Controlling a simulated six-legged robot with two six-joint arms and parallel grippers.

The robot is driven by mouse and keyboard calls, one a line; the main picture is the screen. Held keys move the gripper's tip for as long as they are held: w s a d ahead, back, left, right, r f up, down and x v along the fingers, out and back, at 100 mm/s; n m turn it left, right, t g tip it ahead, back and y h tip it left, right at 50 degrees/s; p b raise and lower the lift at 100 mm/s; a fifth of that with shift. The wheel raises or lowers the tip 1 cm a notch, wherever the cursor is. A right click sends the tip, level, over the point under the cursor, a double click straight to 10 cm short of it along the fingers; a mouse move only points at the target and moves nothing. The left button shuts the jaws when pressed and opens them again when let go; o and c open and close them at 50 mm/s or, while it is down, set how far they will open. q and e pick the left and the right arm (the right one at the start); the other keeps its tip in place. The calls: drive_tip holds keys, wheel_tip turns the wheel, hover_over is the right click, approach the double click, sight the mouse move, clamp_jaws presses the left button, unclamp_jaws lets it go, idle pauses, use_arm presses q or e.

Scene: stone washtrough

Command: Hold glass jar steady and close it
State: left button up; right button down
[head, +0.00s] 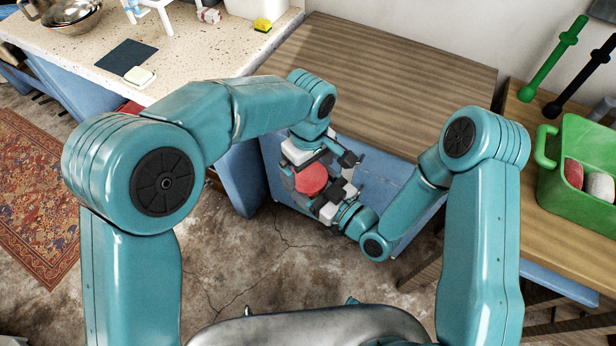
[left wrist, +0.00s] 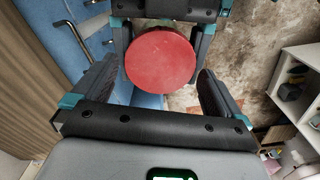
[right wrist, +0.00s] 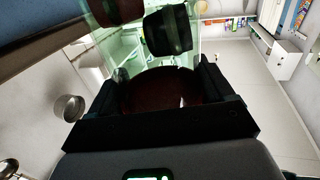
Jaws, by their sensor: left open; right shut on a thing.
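A round red lid (head: 311,180) shows between the two grippers in the head view. It also shows face-on in the left wrist view (left wrist: 160,58). My left gripper (head: 316,170) is open, with its fingers on either side of the lid and gaps between. My right gripper (head: 332,192) is shut on the glass jar, whose clear greenish wall (right wrist: 133,48) shows in the right wrist view. A dark reddish mass (right wrist: 165,92) shows between its fingers. The jar is mostly hidden in the head view. I cannot tell whether the lid sits on the rim.
A wooden-topped blue cabinet (head: 410,75) stands just beyond the grippers. A green crate (head: 552,165) stands on a wooden table at right. Bare floor lies below.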

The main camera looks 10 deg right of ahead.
use_arm(q)
drive_tip(key=shift+f, duration=0.25)
drive_tip(key=c, duration=0.9)
drive_tip(key=o, duration=0.9)
drive_tip(key=shift+r, duration=0.1)
drive_tip(key=shift+r, duration=2.2)
